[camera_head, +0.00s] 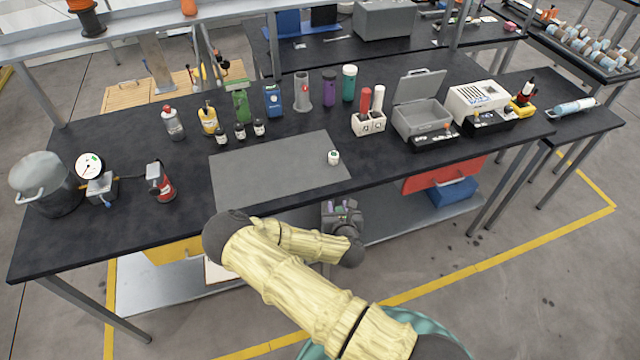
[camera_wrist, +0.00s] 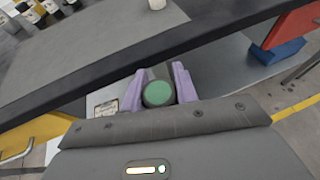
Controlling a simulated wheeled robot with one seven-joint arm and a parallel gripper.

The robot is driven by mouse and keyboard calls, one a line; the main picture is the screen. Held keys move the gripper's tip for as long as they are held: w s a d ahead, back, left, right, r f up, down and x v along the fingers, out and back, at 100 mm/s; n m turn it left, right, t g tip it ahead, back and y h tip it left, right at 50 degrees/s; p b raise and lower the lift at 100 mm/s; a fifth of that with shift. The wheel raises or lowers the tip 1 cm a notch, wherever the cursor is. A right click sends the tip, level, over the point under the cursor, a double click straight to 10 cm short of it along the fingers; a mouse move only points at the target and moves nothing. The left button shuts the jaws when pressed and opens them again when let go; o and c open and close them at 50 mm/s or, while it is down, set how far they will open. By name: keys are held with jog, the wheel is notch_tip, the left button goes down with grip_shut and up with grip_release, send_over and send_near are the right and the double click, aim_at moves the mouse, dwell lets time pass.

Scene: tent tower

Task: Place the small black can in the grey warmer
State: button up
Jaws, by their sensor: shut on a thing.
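My gripper (camera_wrist: 160,88) has purple fingers on either side of a small dark can (camera_wrist: 160,93), and is shut on it. The can shows a round green end towards the wrist camera; its dark side shows only a little. In the head view my gripper (camera_head: 343,208) is low, in front of the bench's near edge. The grey warmer (camera_head: 421,122) seems to be the grey box with its lid raised, on the bench to the right of and beyond my gripper. Its inside is partly visible and looks empty.
A grey mat (camera_head: 275,175) covers the middle of the black bench (camera_head: 400,165), with a small white container (camera_head: 333,157) on it. A white holder (camera_head: 369,125) stands left of the warmer, and a white-topped box (camera_head: 478,100) right of it. Several bottles line the back.

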jog(key=s+d+f+b, duration=0.3)
jog(key=s+f+b, duration=0.1)
jog(key=f, duration=0.4)
jog(key=s+d+f+b, duration=0.4)
jog(key=f+b, duration=0.1)
jog(key=f, duration=0.2)
jog(key=shift+d+f+h, duration=0.2)
jog(key=shift+f+h, duration=0.15)
jog(key=shift+h, duration=0.05)
jog(key=shift+a, duration=0.1)
jog(key=shift+s, duration=0.1)
